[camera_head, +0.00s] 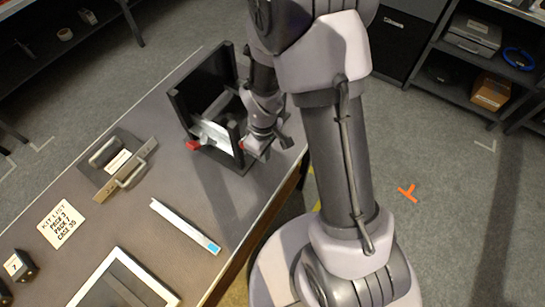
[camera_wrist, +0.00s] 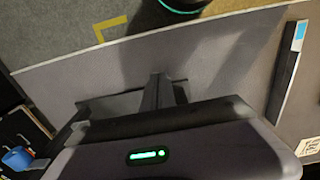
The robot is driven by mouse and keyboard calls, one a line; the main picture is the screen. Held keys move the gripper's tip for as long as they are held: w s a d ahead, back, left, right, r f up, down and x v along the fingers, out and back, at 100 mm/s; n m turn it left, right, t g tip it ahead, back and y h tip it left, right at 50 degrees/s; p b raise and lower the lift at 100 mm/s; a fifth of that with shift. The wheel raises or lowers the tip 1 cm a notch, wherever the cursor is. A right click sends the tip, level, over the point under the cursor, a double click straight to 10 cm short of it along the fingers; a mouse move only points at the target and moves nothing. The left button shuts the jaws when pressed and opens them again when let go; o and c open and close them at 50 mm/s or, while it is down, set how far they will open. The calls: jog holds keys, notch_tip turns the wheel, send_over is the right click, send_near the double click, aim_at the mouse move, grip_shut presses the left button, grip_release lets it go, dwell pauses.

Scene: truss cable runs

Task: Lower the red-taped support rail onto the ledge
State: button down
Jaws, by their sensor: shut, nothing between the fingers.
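The red-taped support rail (camera_head: 217,136) is a pale bar with red tape at its ends. It lies low inside a black open stand (camera_head: 206,82) at the far end of the table. Whether it rests on the ledge cannot be told. My gripper (camera_head: 256,150) is at the right side of the stand, close to the rail's right red end. In the wrist view, my gripper (camera_wrist: 166,90) is shut with nothing between its fingers. No red tape shows in the wrist view, and the ledge cannot be made out.
A blue-taped rail (camera_head: 185,225) lies on the table; it also shows in the wrist view (camera_wrist: 288,70). A two-handled panel (camera_head: 117,165), a kit list card (camera_head: 60,223), a white-edged frame (camera_head: 113,255) and a block marked 7 (camera_head: 19,266) lie nearby.

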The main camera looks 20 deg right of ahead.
jog(key=shift+w+a, duration=0.15)
jog(key=shift+w, duration=0.1)
jog(key=shift+w+a, duration=0.5)
jog(key=shift+w, duration=0.2)
jog(key=shift+w+r, duration=0.1)
jog(key=shift+r, duration=0.05)
jog(key=shift+w, duration=0.1)
